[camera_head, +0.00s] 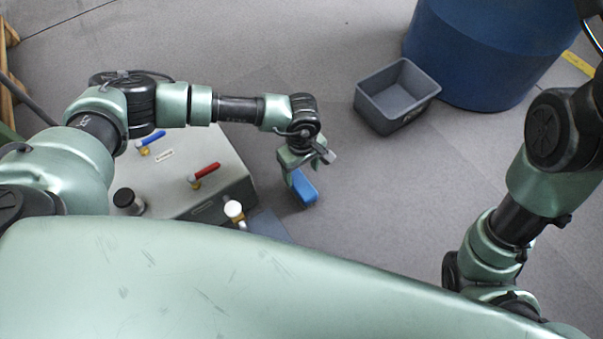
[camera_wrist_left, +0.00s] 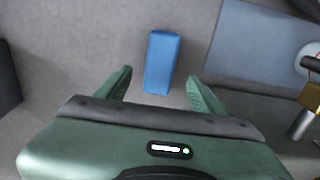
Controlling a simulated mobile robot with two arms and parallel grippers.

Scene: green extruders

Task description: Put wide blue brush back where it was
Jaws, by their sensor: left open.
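The wide blue brush (camera_head: 305,188) shows in the head view just below the left gripper, partly covered by it. In the left wrist view the blue brush (camera_wrist_left: 162,60) is a plain blue block lying lengthwise ahead of the gripper. My left gripper (camera_head: 297,171) points downward, and its fingers are open. In the left wrist view the fingertips of this gripper (camera_wrist_left: 160,76) are on either side of the brush's near end, with a gap on both sides. I cannot tell the height of the fingers over the brush. My right gripper is not visible; only its arm shows.
A grey machine box (camera_head: 226,170) with red and blue valve handles stands left of the gripper. A flat blue-grey panel (camera_head: 268,226) lies beside it. An empty grey bin (camera_head: 400,92) sits by a large blue barrel (camera_head: 480,55). Floor between is clear.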

